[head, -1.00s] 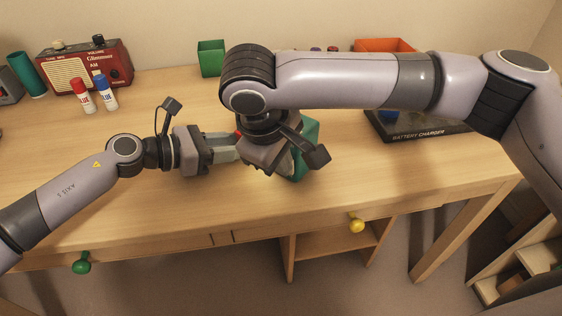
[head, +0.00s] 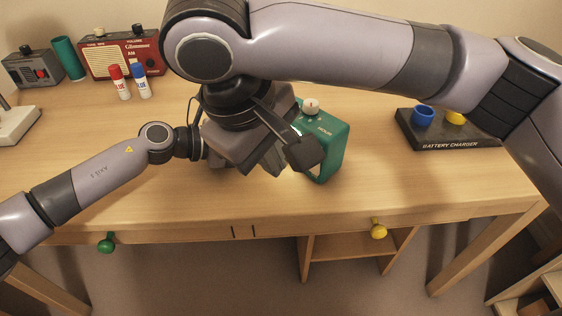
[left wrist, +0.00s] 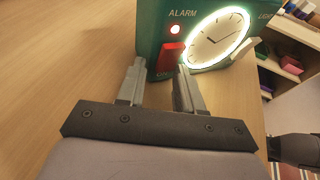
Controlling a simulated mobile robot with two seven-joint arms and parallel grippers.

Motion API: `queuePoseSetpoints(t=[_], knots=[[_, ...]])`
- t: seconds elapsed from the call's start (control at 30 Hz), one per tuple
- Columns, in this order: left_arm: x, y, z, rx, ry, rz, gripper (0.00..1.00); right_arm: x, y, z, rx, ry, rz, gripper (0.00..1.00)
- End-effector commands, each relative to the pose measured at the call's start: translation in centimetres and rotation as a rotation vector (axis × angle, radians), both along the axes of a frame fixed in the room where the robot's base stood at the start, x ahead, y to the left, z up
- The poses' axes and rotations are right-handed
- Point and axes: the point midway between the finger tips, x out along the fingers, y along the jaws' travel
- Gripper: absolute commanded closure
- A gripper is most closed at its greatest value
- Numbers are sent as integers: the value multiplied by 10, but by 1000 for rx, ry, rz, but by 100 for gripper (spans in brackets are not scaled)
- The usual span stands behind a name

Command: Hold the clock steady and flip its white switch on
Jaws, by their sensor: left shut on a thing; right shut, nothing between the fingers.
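The green clock (head: 334,153) stands upright near the desk's front, partly behind my right gripper in the head view. A pale knob (head: 311,106) sits on its top, beside the word HOUR. My right gripper (head: 268,160) is shut and empty, in front of the clock. I cannot make out the white switch for certain.
A battery charger (head: 447,143) with blue and yellow pieces stands right of the clock. Two glue sticks (head: 121,84), a red radio (head: 118,52), a green cylinder (head: 68,58) and a grey box (head: 33,69) stand at the back left. The front left desk surface is clear.

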Motion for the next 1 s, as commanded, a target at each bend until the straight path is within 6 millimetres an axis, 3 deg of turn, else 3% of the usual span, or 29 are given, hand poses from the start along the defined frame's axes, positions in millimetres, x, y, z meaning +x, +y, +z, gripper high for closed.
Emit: queuePoseSetpoints(t=[0.43, 0.47, 0.5, 0.53, 0.83, 1.0], knots=[[0, 0, 1, -1, 0, -1, 81, -1, 1, 3, 0, 0, 0, 100], [0, 0, 1, -1, 0, -1, 55, -1, 1, 3, 0, 0, 0, 100], [0, 0, 1, -1, 0, -1, 42, -1, 1, 3, 1, 1, 0, 100], [0, 0, 1, -1, 0, -1, 35, -1, 1, 3, 1, 1, 0, 100], [0, 1, 0, -1, 0, 0, 35, -1, 1, 2, 1, 1, 0, 100], [-3, 13, 4, 0, -1, 2, 35, -1, 1, 2, 1, 1, 0, 100]])
